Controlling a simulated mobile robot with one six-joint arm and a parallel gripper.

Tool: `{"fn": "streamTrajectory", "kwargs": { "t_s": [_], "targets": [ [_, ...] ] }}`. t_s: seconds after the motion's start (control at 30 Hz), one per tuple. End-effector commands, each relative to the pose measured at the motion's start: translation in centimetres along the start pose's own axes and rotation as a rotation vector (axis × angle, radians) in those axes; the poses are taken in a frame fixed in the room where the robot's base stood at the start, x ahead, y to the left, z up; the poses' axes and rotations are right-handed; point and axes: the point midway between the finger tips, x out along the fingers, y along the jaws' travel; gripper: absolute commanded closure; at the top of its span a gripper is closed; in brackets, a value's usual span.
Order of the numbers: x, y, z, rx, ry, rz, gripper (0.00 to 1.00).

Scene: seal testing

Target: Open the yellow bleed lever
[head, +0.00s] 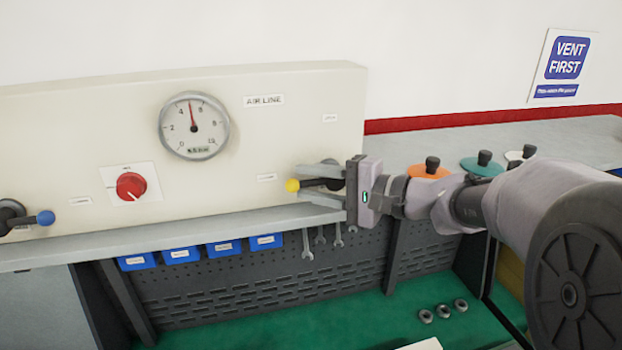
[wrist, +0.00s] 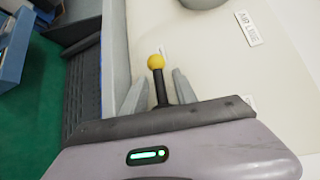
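The yellow bleed lever has a yellow ball knob (head: 291,185) on a black stem and sticks out sideways to the left at the lower right of the cream panel. In the wrist view its knob (wrist: 156,62) stands just past the fingertips, with the black stem (wrist: 160,88) between the fingers. My gripper (head: 304,182) is at the lever, one finger above and one below it. In the wrist view my gripper (wrist: 156,80) is open, with gaps on both sides of the stem. The lever's pivot is partly hidden behind my gripper.
The cream panel (head: 240,150) carries a gauge (head: 194,126) with its needle near upright, a red knob (head: 131,186) and a blue-tipped lever (head: 45,217). A grey ledge (head: 170,238) runs just below. Orange (head: 428,172) and teal (head: 482,166) discs stand behind my arm.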

Motion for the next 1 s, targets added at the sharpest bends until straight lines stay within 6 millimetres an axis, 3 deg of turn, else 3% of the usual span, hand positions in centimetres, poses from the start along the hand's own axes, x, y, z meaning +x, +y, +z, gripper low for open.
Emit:
{"fn": "streamTrajectory", "kwargs": {
  "t_s": [0.17, 0.37, 1.0],
  "targets": [
    [0.02, 0.02, 0.00, -0.001, 0.000, 0.000, 0.66],
    [0.00, 0.01, 0.01, -0.001, 0.000, 0.000, 1.00],
    [-0.02, 0.02, 0.01, -0.001, 0.000, 0.001, 1.00]
  ]
}}
